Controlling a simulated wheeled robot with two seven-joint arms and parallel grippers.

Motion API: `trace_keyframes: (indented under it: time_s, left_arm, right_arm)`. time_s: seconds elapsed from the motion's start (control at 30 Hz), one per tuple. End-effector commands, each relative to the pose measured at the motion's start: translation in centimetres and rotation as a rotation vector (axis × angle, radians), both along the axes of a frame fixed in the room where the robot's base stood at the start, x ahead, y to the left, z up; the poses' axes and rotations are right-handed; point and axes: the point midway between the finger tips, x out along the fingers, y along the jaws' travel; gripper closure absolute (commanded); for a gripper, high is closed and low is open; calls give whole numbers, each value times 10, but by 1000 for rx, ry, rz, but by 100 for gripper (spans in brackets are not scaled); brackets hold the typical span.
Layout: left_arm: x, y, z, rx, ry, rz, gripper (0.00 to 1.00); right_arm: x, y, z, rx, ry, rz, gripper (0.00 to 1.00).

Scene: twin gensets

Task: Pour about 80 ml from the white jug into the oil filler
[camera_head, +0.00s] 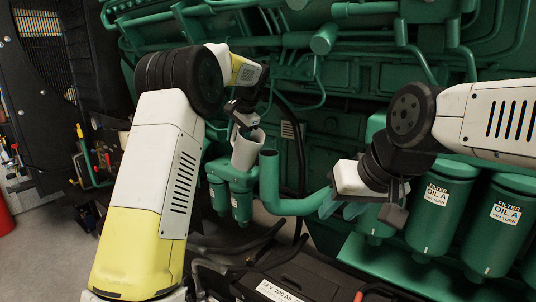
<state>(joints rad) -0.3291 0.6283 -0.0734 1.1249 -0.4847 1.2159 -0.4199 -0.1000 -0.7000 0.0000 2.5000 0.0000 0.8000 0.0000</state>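The white jug (245,152) is near the middle of the camera_head view, slightly tilted, beside the mouth of a green bent pipe (269,178). This pipe has an upturned end and looks like the oil filler. My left gripper (243,118) is at the jug's upper edge and appears shut on it; its fingertips are partly hidden. I cannot see any liquid. My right gripper (368,205) is right of the pipe's bend, close to its lower run. Its dark finger shows, but its opening is unclear against the green parts.
The green engine (350,100) fills the back. Green oil filters (440,205) stand at the right, and smaller green canisters (240,203) are below the jug. A black battery (275,288) lies at the bottom. A dark panel (50,80) stands at the left.

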Motion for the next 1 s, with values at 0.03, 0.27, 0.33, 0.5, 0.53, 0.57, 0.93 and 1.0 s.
trace_keyframes:
  time_s: [0.03,0.27,0.33,0.5,0.53,0.57,0.93,1.0]
  left_arm:
    - [-4,-4,7,26,-30,-4,100]
    - [-13,-13,39,118,-140,-5,100]
    - [-16,-14,47,143,-166,-4,100]
    - [-18,-16,56,192,-222,-2,100]
    - [-18,-17,57,198,-230,-1,100]
    - [-19,-17,59,207,-238,-2,100]
    - [-22,-20,67,270,-312,0,100]
    - [-22,-20,67,279,-323,1,100]
  right_arm:
    - [0,0,0,0,0,0,64]
    - [0,0,0,0,0,0,64]
    - [0,0,0,0,0,0,64]
    - [0,0,0,0,0,0,64]
    - [0,0,0,0,0,0,64]
    - [0,0,0,0,0,0,64]
    - [0,0,0,0,0,0,64]
    - [0,0,0,0,0,0,64]
